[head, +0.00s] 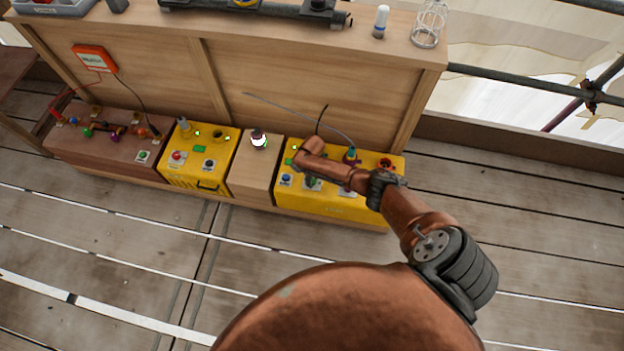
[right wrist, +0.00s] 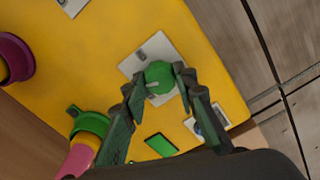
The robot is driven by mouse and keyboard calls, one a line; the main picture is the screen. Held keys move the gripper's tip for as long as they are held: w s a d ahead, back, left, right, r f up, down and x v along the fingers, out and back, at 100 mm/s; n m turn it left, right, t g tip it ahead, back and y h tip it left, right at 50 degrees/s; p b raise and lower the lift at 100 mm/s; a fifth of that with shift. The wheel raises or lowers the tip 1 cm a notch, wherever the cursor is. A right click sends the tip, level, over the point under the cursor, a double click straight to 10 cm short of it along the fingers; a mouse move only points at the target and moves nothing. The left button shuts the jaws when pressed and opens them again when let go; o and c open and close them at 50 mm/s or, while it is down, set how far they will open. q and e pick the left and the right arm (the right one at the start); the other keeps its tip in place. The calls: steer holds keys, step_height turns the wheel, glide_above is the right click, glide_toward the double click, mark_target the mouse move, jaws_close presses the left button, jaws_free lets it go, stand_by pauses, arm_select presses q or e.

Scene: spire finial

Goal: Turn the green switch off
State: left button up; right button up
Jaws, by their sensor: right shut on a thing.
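The green switch (right wrist: 158,73) is a round knob with a pale mark, set on a white plate on a yellow panel. In the right wrist view my right gripper (right wrist: 156,80) has its two fingers on either side of the knob, closed on it. In the head view my right arm reaches over the right yellow box (head: 352,205), with the gripper (head: 311,180) low over its top and largely hidden by my arm. My left gripper is not in view.
A blue switch (right wrist: 205,122) and a green display (right wrist: 160,145) are close to the gripper. Purple and green connectors (right wrist: 92,124) stand on the same panel. A wooden block with a lit lamp (head: 258,139) and another yellow box (head: 205,184) stand to the left.

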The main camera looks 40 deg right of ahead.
steer(key=shift+s+f+n, duration=0.1)
steer(key=shift+n, duration=1.4)
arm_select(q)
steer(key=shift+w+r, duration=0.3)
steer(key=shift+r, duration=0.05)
arm_select(e)
steer(key=shift+n, duration=0.7)
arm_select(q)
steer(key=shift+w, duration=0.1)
arm_select(e)
steer(key=o, duration=1.2)
steer(key=shift+c, duration=0.2)
